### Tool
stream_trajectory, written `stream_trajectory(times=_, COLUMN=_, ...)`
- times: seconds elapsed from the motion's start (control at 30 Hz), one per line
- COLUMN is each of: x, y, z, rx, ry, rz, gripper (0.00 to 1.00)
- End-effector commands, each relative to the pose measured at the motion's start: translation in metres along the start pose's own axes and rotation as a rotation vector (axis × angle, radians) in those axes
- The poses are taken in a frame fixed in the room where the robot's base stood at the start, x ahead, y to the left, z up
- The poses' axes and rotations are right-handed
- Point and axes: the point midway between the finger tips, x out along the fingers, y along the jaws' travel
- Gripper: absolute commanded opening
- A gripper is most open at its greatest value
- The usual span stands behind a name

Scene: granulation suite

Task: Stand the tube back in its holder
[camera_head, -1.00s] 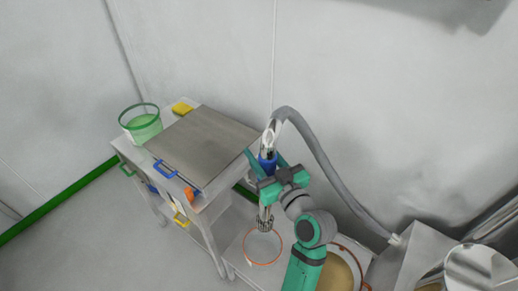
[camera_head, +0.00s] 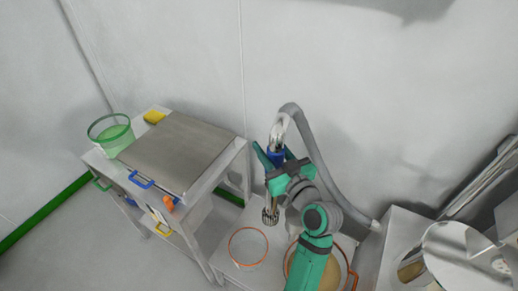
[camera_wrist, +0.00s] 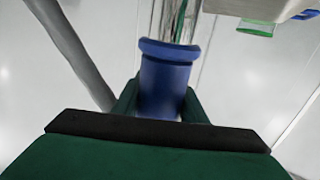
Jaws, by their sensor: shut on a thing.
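My gripper (camera_head: 277,166) is shut on the blue grip of the tube (camera_head: 276,155). The tube is a shiny metal pipe with a slotted lower end and a curved top that joins a grey hose (camera_head: 317,155). It hangs roughly upright, its slotted end above the area of the orange-rimmed vessels. In the wrist view the blue grip (camera_wrist: 165,85) sits between my green fingers. I cannot make out the tube's holder for certain in either view.
A cart (camera_head: 238,150) with a steel lid (camera_head: 180,150), a green-rimmed bucket (camera_head: 111,137) and a yellow block (camera_head: 154,116) stands at left. An orange-rimmed vessel (camera_head: 232,245) lies below the tube. A vessel of tan material (camera_head: 333,275) is partly behind my arm. Steel equipment (camera_head: 455,250) is at right.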

Motion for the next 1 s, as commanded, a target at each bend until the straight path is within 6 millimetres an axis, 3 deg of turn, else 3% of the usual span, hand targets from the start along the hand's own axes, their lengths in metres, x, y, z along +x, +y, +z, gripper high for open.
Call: stream_trajectory(times=1.0, x=-0.015, y=0.100, z=-0.002, rx=-0.001, ry=0.002, rz=0.156, gripper=0.00)
